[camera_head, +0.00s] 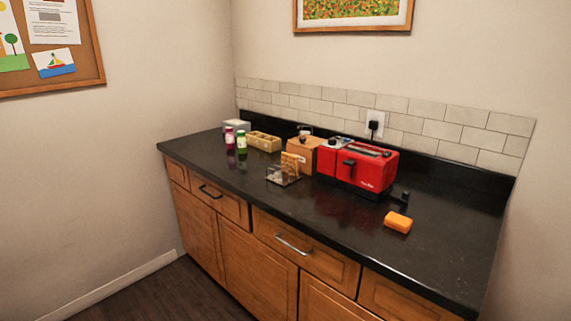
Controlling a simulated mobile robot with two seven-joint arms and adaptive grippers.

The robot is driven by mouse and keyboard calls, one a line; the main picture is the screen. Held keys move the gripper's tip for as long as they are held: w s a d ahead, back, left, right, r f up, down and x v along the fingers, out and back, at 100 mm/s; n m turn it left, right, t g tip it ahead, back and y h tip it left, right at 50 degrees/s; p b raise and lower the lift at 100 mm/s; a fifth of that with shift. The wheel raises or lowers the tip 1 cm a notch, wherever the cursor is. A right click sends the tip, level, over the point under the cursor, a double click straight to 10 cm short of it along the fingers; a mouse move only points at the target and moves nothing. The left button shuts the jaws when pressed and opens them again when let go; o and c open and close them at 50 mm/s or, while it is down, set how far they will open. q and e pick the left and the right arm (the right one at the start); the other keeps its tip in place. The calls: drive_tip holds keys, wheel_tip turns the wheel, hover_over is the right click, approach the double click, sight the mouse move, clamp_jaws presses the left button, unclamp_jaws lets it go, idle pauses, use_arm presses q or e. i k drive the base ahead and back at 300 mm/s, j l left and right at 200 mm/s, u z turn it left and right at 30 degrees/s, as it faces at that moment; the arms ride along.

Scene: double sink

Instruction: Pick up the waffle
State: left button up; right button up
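The waffle (290,164) is a golden, gridded slab. It stands upright in or against a small rack (276,175) on the dark counter, left of the red toaster (372,167). Its lower part is partly covered by the rack. Neither of my grippers shows in the head view, so their place relative to the waffle cannot be seen.
A wooden box (304,155) stands right behind the waffle, beside the toaster. A pink bottle (230,136), a green bottle (241,142) and a tan compartment tray (263,142) are to the left. An orange block (397,222) lies right. The counter front (330,210) is clear.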

sight(287, 158)
drive_tip(key=i+j, duration=0.2)
drive_tip(key=j, duration=0.15)
drive_tip(key=i+j, duration=0.45)
drive_tip(key=j, duration=0.25)
drive_tip(key=i+j, duration=0.2)
drive_tip(key=j, duration=0.15)
drive_tip(key=i+j, duration=0.2)
drive_tip(key=j, duration=0.15)
drive_tip(key=z, duration=0.05)
